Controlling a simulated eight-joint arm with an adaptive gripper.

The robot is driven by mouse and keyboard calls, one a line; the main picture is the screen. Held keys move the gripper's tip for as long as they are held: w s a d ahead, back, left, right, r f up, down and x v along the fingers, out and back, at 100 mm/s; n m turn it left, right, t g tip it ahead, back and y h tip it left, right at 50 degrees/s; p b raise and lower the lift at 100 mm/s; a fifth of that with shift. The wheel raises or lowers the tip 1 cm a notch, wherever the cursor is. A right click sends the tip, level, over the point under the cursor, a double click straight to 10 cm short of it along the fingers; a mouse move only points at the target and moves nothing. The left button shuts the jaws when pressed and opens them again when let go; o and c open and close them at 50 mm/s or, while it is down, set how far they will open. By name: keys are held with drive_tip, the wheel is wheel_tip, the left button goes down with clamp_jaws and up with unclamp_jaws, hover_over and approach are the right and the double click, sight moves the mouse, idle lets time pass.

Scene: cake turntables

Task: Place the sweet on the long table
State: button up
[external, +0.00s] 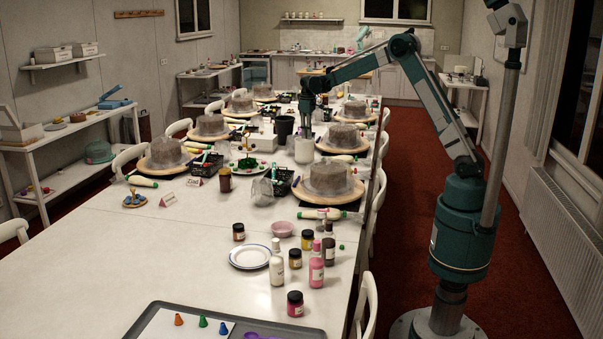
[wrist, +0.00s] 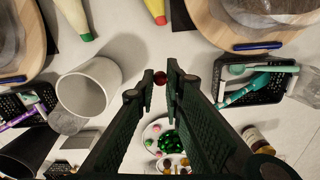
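In the external view my gripper (external: 306,128) hangs over the far half of the long table (external: 190,265), close to a white cup; the sweet is too small to make out there. Bare white table top (wrist: 125,45) shows beneath the fingers in the wrist view.
A white cup (wrist: 88,87) stands left of the fingers. A plate of green pieces and small sweets (wrist: 150,128) lies below them. A black basket (wrist: 250,88) and cake turntables (wrist: 200,35) flank the space. The table's near half has wide bare areas around bottles (external: 277,268) and a plate (external: 249,257).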

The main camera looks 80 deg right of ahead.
drive_tip(key=s+d+m, duration=0.1)
drive_tip(key=s+d, duration=0.5)
drive_tip(key=d, duration=0.5)
wheel_tip(320, 180, down, 11)
drive_tip(key=shift+s+a, duration=0.15)
drive_tip(key=shift+f, duration=0.15)
drive_tip(key=shift+f+b, duration=0.45)
drive_tip(key=shift+f, duration=2.6)
drive_tip(key=shift+f, duration=0.1)
drive_tip(key=shift+f+b, duration=0.35)
drive_tip(key=shift+f, duration=1.4)
drive_tip(key=shift+f, duration=0.15)
